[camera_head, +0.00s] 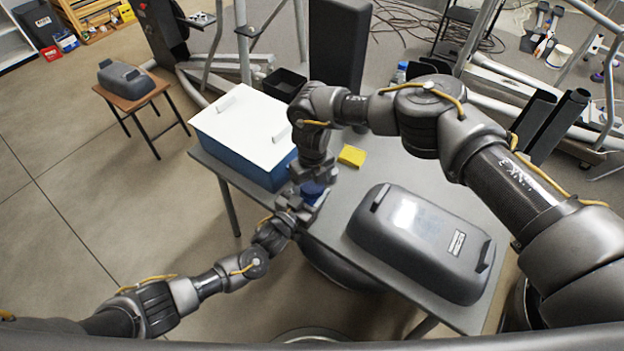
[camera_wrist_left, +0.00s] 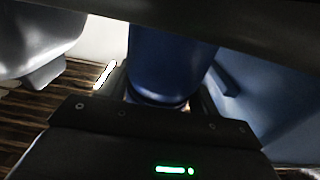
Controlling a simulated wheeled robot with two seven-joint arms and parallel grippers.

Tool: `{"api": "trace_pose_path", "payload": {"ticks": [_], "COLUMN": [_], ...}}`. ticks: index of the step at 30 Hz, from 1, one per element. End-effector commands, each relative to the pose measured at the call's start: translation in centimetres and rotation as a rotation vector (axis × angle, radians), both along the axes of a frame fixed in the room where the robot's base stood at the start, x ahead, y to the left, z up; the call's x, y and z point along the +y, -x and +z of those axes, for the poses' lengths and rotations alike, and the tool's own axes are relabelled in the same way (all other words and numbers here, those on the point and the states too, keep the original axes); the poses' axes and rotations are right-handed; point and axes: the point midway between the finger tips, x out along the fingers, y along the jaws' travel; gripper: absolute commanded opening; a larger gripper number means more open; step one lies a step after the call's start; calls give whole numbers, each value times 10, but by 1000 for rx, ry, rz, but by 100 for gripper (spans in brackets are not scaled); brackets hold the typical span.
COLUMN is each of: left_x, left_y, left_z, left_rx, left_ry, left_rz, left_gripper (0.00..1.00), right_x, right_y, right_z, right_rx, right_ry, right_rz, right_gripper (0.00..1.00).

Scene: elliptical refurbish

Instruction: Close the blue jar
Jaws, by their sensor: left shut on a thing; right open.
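The blue jar (camera_head: 312,188) is at the table's front edge, between my two grippers, beside the large blue box. My left gripper (camera_head: 300,203) is shut on the jar from the front left. In the left wrist view the jar (camera_wrist_left: 168,60) stands between the two fingers, and its top is cut off by a dark shape. My right gripper (camera_head: 314,177) points down from above, open, right over the jar. It hides most of the jar's top, so I cannot tell a lid or whether the gripper touches it.
A blue box with a white lid (camera_head: 245,125) stands close to the left. A yellow block (camera_head: 352,156) lies behind to the right. A grey case (camera_head: 420,240) covers much of the table's (camera_head: 330,215) right side. A black bin (camera_head: 284,82) is behind the box.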

Motion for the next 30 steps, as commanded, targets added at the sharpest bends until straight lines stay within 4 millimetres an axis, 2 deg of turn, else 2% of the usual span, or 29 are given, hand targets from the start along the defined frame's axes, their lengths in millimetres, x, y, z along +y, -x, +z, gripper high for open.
{"api": "trace_pose_path", "payload": {"ticks": [4, 14, 15, 19, 26, 30], "left_x": [0, 0, 0, 0, 0, 0], "left_y": [0, 0, 0, 0, 0, 0], "left_z": [1, 1, 1, 1, 1, 1], "left_rx": [-2, -2, -2, -2, -2, -2], "left_ry": [2, 2, 2, 2, 1, 1], "left_rz": [0, 0, 0, 0, 0, 0], "left_gripper": [0, 0, 0, 0, 0, 0], "right_x": [0, 0, 0, 0, 0, 1], "right_y": [0, 0, 0, 0, 0, -1], "right_z": [0, 1, 1, 1, 1, 8], "right_rx": [0, 0, -1, -1, 1, -1], "right_ry": [0, 0, -1, -1, -1, -2], "right_rz": [0, 0, 0, 0, 0, 0], "right_gripper": [77, 34, 64, 81, 82, 82]}}
